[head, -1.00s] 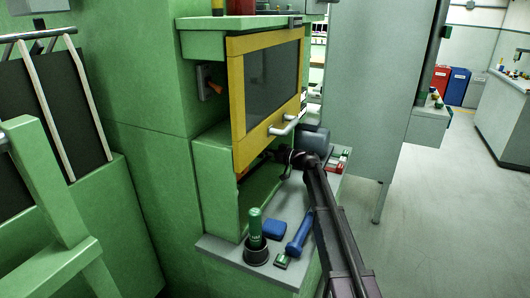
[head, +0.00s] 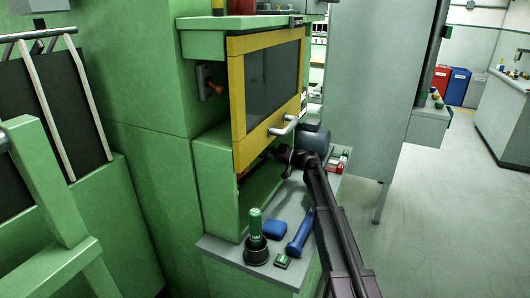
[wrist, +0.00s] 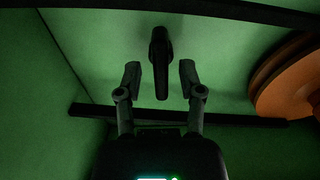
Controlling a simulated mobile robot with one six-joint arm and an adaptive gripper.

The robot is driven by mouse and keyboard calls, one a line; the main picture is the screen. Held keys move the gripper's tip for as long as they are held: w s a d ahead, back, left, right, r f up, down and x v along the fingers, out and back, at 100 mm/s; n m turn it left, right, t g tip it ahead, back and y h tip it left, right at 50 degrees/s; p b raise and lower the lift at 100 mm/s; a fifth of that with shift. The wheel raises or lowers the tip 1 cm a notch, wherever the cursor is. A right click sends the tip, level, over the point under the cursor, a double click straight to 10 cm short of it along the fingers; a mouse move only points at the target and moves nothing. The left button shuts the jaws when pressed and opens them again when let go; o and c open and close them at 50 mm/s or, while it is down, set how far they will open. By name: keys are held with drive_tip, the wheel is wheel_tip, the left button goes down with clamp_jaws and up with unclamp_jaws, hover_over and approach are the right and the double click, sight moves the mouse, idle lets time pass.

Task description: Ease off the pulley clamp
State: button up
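In the wrist view a dark upright lever (wrist: 161,62), which looks like the pulley clamp's handle, stands out against a green panel. My gripper (wrist: 160,78) is open, with one finger on each side of the lever's lower part and a visible gap on both sides. An orange-brown grooved pulley (wrist: 290,80) is at the right edge of the wrist view, partly cut off. In the head view my gripper (head: 272,154) reaches under the yellow-framed guard (head: 239,105) into the green machine. The lever and pulley are hidden there.
The guard's handle (head: 284,127) is just above my arm. A grey ledge (head: 222,247) holds a green bottle in a black cup (head: 257,250), a blue block (head: 275,229) and a blue tool (head: 299,235). A grey cabinet (head: 375,80) stands to the right; floor beyond is clear.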

drive_tip(key=shift+s+d, duration=0.1)
idle(0.3)
drive_tip(key=v, duration=1.1)
drive_tip(key=shift+d, duration=0.35)
drive_tip(key=shift+s+r, duration=0.1)
drive_tip(key=shift+r, duration=0.05)
